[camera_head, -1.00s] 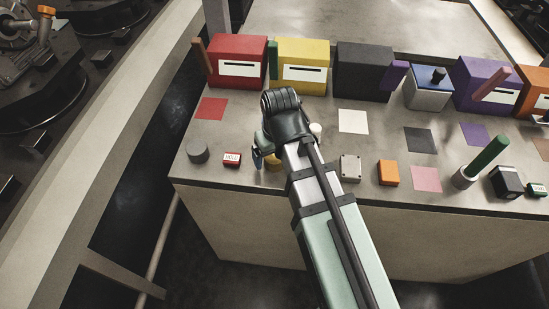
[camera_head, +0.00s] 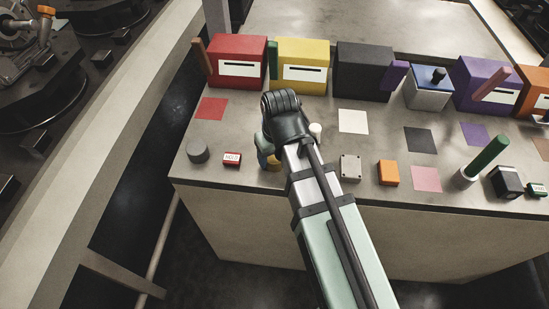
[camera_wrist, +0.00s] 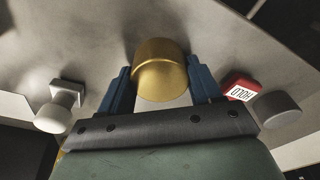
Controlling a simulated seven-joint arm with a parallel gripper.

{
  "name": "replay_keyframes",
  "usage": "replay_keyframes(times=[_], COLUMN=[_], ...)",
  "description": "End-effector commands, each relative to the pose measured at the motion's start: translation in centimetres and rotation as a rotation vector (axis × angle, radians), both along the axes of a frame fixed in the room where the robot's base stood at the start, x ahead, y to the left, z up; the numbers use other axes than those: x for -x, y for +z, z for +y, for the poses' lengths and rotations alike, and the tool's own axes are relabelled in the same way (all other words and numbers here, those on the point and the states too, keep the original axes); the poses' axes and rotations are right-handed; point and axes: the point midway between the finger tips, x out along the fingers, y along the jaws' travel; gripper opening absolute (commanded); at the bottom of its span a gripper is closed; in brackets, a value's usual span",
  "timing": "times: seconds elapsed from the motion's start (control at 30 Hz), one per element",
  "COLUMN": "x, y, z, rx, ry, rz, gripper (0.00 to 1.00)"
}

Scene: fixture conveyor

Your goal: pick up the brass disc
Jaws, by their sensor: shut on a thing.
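The brass disc (camera_wrist: 160,72) is a short gold-coloured cylinder between my two blue fingers in the wrist view. My gripper (camera_wrist: 161,84) is shut on it, with one finger on each side. In the head view the brass disc (camera_head: 274,163) shows only in part, near the front edge of the table, and my own arm hides the rest. I cannot tell whether the disc touches the table or is just above it.
A red block marked HOLD (camera_head: 232,159) and a grey cylinder (camera_head: 198,151) stand to the left. A white knob (camera_head: 315,130) is close on the right, with a grey plate block (camera_head: 350,168) and an orange block (camera_head: 388,173) further right. Coloured boxes line the back.

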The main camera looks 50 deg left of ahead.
Motion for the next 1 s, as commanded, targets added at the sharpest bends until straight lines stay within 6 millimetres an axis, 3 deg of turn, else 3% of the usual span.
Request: replay_keyframes(times=[0.37, 1.0], x=[0.0, 0.0], y=[0.6, 8.7], z=[0.0, 0.1], rx=[-0.001, -0.002], ry=[0.0, 0.0], rz=[0.0, 0.0], gripper=[0.25, 0.25])
